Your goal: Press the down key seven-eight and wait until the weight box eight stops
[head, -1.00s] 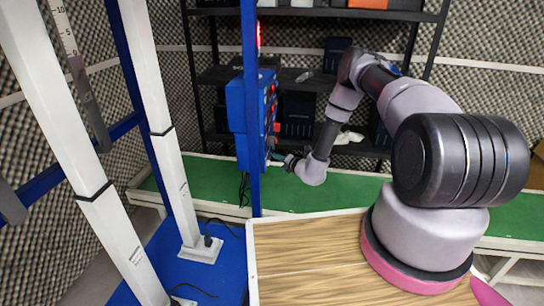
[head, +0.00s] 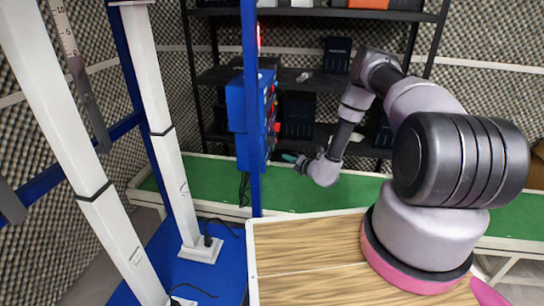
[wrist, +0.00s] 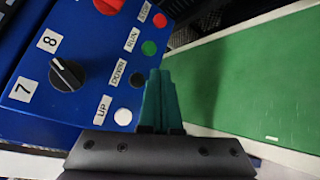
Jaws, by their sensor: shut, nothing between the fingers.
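The blue control box (head: 240,115) hangs on a blue post in the head view. In the wrist view its panel has a black knob (wrist: 67,75) beside labels 7 and 8; its white mark points up-left. The black DOWN button (wrist: 137,80) sits between the white UP button (wrist: 122,117) and the green RUN button (wrist: 149,48). My gripper (wrist: 160,72) is shut and empty, its teal tips just right of the DOWN button in the picture. It also shows in the head view (head: 288,158), right of the box and apart from it. I cannot identify weight box eight.
Two white columns (head: 165,130) stand at the left by a ruler (head: 62,25); a flat plate (head: 130,3) tops the farther one. A green conveyor (head: 310,195) runs behind the wooden tabletop (head: 310,245). A black shelf (head: 310,75) stands at the back.

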